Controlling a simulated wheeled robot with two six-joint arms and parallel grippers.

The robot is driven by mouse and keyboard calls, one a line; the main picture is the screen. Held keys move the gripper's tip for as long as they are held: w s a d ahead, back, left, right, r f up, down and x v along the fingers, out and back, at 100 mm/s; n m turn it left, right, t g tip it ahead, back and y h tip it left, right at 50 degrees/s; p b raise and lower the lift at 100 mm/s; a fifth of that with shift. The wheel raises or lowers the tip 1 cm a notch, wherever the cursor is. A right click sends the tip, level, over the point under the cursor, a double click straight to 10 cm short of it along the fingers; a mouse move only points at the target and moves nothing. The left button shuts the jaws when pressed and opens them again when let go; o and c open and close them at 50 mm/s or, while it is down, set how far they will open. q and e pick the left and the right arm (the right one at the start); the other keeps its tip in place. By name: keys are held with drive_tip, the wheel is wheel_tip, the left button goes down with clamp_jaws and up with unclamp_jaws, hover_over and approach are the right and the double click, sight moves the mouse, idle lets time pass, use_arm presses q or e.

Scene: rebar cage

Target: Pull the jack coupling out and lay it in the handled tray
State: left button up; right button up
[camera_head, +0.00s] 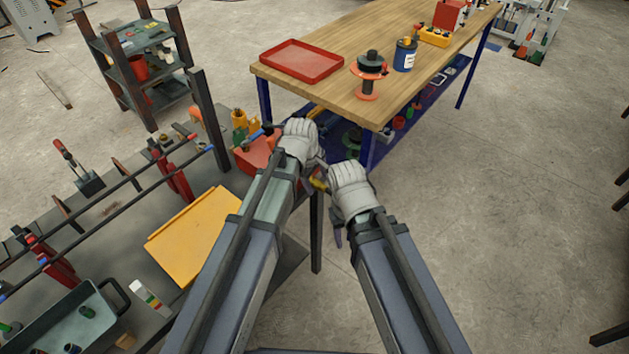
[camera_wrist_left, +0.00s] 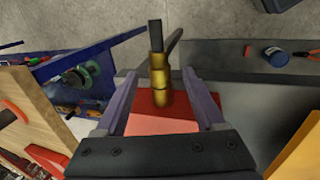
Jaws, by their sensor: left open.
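In the left wrist view a brass cylindrical fitting (camera_wrist_left: 158,92) with a dark stem stands above a red block (camera_wrist_left: 150,118); it looks like the jack coupling, but I cannot be certain. My left gripper (camera_wrist_left: 160,82) is open, with one purple finger on each side of the fitting; contact cannot be made out. In the head view the left gripper (camera_head: 299,143) is by the red part (camera_head: 257,157) at the bench end, and its fingertips are hidden. My right gripper (camera_head: 350,193) hangs beside it, jaws unclear. The handled tray (camera_head: 50,327), dark grey-green, is at lower left with small parts inside.
A yellow-orange panel (camera_head: 196,236) lies on the dark bench. Long bars and red clamps (camera_head: 172,172) stand left of it. The wooden table (camera_head: 335,93), carrying a red tray (camera_head: 301,62), is beyond my grippers. Open floor (camera_head: 520,220) lies to the right.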

use_arm(q)
drive_tip(key=shift+b+x, duration=0.35)
drive_tip(key=shift+x, duration=0.4)
clamp_jaws()
